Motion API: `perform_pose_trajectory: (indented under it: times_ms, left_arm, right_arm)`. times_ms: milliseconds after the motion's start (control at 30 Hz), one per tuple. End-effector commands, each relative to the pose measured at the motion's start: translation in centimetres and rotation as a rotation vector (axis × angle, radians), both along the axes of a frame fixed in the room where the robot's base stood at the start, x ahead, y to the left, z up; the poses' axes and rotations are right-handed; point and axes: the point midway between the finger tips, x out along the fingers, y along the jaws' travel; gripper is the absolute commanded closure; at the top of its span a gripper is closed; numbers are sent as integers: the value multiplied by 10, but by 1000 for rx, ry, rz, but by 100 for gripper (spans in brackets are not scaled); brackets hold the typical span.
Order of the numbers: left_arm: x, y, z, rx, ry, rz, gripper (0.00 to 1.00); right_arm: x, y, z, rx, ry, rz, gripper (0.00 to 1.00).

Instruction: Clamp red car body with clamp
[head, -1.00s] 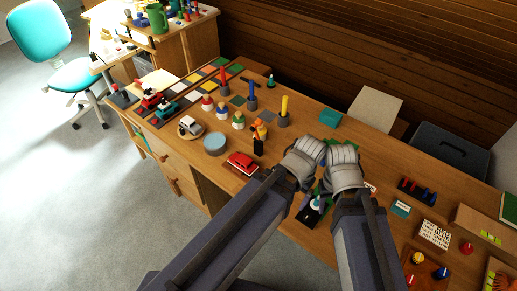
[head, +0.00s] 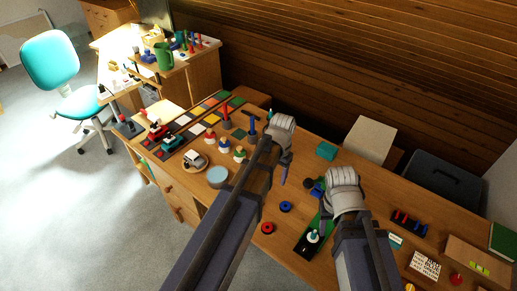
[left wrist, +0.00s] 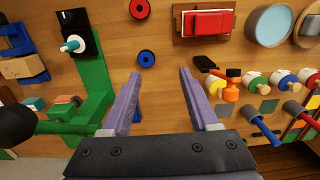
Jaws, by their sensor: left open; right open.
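The red car body (left wrist: 206,22) lies on a wooden block in the left wrist view, at the top right of centre; in the head view my left arm hides its place. I cannot tell for certain which thing is the clamp. A green piece (left wrist: 95,90) with a black plate (left wrist: 78,32) and a white-and-teal knob stands left of my left gripper; it also shows in the head view (head: 322,225). My left gripper (left wrist: 160,75) is open and empty over the table, apart from the car body. My right gripper (head: 325,205) is open beside the green piece; its fingertips are partly hidden.
A blue ring (left wrist: 147,58) and a red ring (left wrist: 140,8) lie on the table. An orange-topped piece (left wrist: 227,87), a black block (left wrist: 205,63) and several coloured figures stand to the right. Bare wood lies under my left gripper.

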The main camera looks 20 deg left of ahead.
Motion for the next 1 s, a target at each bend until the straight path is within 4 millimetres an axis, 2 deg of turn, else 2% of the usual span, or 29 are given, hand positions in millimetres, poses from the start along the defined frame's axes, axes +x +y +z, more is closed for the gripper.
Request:
perform_pose_trajectory:
  times_ms: [33,100,200,300,667,1000]
  left_arm:
    - [33,23,25,-8,-2,5,39]
    - [56,48,36,-19,-5,-4,39]
    - [76,76,46,-30,-10,-14,39]
    - [85,90,50,-34,-13,-21,39]
    - [85,93,42,-36,-14,-24,39]
    - [85,93,5,-36,-14,-24,39]
  right_arm:
    - [0,0,25,0,0,0,50]
    - [0,0,37,0,0,1,50]
    - [0,0,47,0,0,1,50]
    - [0,0,50,0,0,1,50]
    - [0,0,42,0,0,1,50]
    - [0,0,5,0,0,-1,50]
